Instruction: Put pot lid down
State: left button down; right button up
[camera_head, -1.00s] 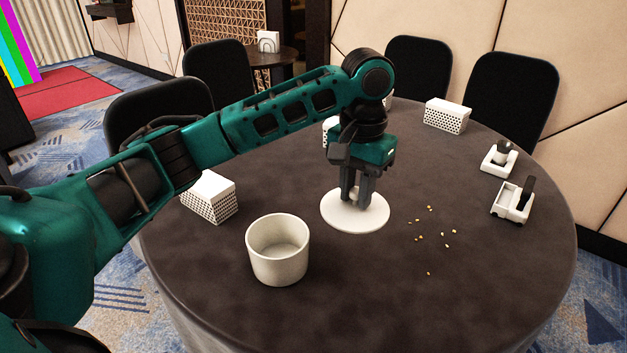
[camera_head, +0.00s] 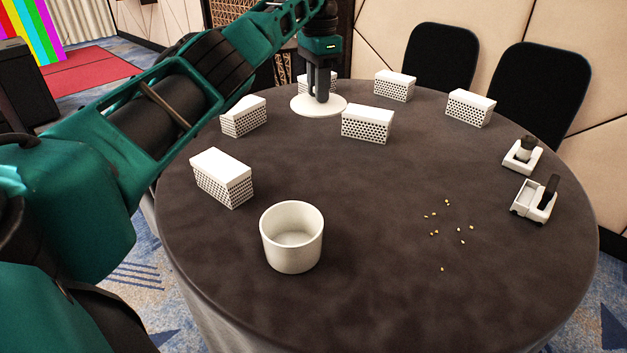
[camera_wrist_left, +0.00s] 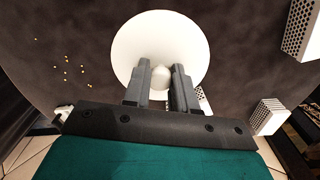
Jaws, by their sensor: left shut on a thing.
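The white round pot lid (camera_head: 319,107) is held by my left gripper (camera_head: 318,96) over the far part of the dark table. In the head view it appears raised above the cloth, level and close to the white boxes. In the left wrist view the lid (camera_wrist_left: 160,35) shows beyond my left gripper (camera_wrist_left: 160,85), whose two fingers are shut on its small round knob (camera_wrist_left: 160,76). The white pot (camera_head: 292,238) stands upright and open at the near left of the table, apart from the lid. My right gripper is not in view.
Several white perforated boxes stand around the lid, including one at centre (camera_head: 367,124) and one at left (camera_head: 222,177). Two small white holders (camera_head: 533,198) sit at the right edge. Small yellowish bits (camera_head: 447,217) lie scattered on the cloth. The table's middle (camera_head: 350,180) is clear.

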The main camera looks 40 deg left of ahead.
pick_arm(q)
jog(key=shift+a, duration=0.4)
jog(key=shift+s+a+f, duration=0.1)
jog(key=shift+a+f, duration=0.05)
jog(key=shift+f, duration=0.1)
jog(key=shift+m, duration=0.3)
notch_tip(320, 180, down, 19)
jog(key=b, duration=0.5)
jog(key=shift+f, duration=0.2)
jog(key=shift+f, duration=0.15)
jog(key=c, duration=0.9)
grip_release()
notch_tip(320, 180, up, 12)
jog(key=p, duration=0.3)
jog(key=shift+r, duration=0.2)
jog(key=shift+f, duration=0.1)
